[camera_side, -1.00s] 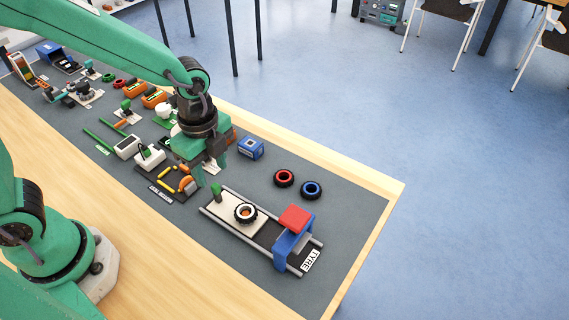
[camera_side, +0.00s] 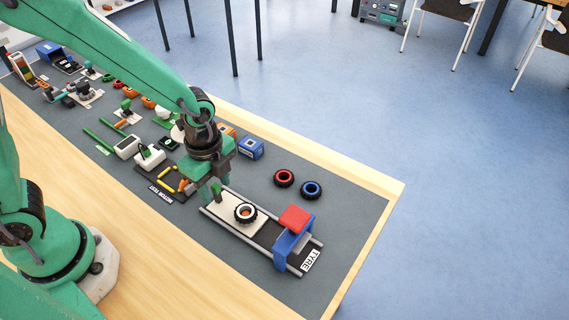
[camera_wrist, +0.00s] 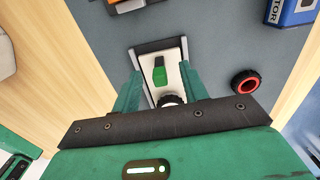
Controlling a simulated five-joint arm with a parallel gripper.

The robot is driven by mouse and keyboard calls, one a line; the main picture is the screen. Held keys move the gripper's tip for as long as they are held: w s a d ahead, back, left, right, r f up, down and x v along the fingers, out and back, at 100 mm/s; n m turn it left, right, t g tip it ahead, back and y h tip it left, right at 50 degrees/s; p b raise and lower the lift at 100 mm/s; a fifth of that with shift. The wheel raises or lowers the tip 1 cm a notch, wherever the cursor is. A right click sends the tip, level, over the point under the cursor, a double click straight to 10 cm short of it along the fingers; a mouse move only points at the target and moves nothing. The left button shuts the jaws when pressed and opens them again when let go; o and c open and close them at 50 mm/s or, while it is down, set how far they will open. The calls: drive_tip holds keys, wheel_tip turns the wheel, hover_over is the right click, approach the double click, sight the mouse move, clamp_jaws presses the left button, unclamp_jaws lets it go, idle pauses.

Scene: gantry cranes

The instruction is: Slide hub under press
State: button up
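A white sled (camera_side: 228,205) with a green handle (camera_side: 217,190) sits at the left end of a rail track. The hub (camera_side: 245,212), pale and orange inside a black tyre, rests on the sled. The press (camera_side: 287,245), blue with a red top, straddles the track's right part, clear of the hub. My gripper (camera_side: 211,190) is over the handle end of the sled. In the wrist view, the green handle (camera_wrist: 159,73) shows between my open gripper's (camera_wrist: 158,84) two fingers, with gaps on both sides. The tyre (camera_wrist: 170,100) is partly hidden by my gripper body.
A red-centred tyre (camera_side: 284,178) and a blue-centred tyre (camera_side: 311,190) lie behind the track. A blue box (camera_side: 251,148) stands behind my gripper. A dark tray with yellow pieces (camera_side: 165,183) is close on the left. A TYRE label (camera_side: 310,260) lies at the track's right end.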

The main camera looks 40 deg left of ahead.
drive_tip(key=c, duration=0.9)
drive_tip(key=shift+d, duration=5.95)
drive_tip(key=o, duration=0.9)
drive_tip(key=shift+c, duration=0.2)
wheel_tip(320, 180, up, 7)
drive_tip(key=shift+a, duration=0.1)
